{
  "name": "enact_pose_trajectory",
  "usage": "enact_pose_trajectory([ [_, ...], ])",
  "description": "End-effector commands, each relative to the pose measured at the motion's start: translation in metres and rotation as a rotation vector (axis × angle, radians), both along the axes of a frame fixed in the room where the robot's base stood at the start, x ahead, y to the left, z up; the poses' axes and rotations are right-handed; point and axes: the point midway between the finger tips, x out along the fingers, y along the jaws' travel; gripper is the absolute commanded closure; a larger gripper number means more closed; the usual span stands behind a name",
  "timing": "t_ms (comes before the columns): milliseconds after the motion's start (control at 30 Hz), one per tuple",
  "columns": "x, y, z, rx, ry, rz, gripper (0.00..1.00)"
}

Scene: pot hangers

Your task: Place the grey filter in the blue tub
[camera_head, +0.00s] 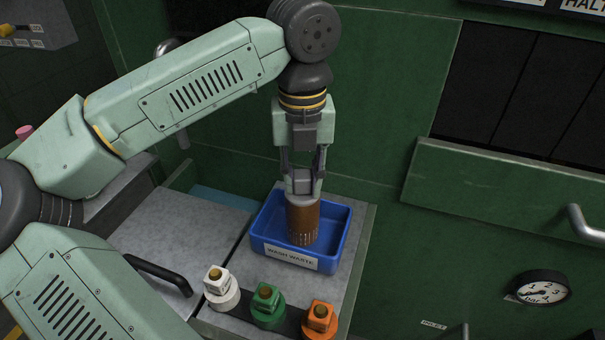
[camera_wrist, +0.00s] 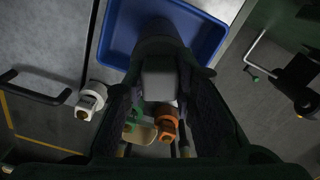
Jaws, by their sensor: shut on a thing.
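My gripper (camera_head: 302,183) is shut on the grey top of the filter (camera_head: 303,220). The filter has a grey cap and a brown, perforated, cylindrical body. It hangs upright from the fingers, with its lower end inside the outline of the blue tub (camera_head: 271,247). I cannot tell whether its bottom touches the tub floor. The tub is open, with a "WASH WASTE" label on its front. In the wrist view the grey filter top (camera_wrist: 160,78) sits between the fingers, and the blue tub (camera_wrist: 112,42) lies behind it.
White (camera_head: 220,287), green (camera_head: 267,305) and orange (camera_head: 318,322) capped fittings stand in a row in front of the tub. A black handle (camera_head: 158,272) is on the counter at left. A green wall stands behind the tub. A gauge (camera_head: 541,288) is at right.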

Motion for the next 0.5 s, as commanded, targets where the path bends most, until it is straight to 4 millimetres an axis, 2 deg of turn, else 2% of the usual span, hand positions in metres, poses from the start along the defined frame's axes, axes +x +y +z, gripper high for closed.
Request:
enact_pose_trajectory([
  [200, 0.0, 0.0001, -0.0051, 0.0, 0.0, 0.0, 1.0],
  [233, 0.0, 0.0, -0.0033, 0.0, 0.0, 0.0, 0.74],
  [500, -0.0001, 0.0, -0.0031, 0.001, 0.001, -0.001, 0.56],
])
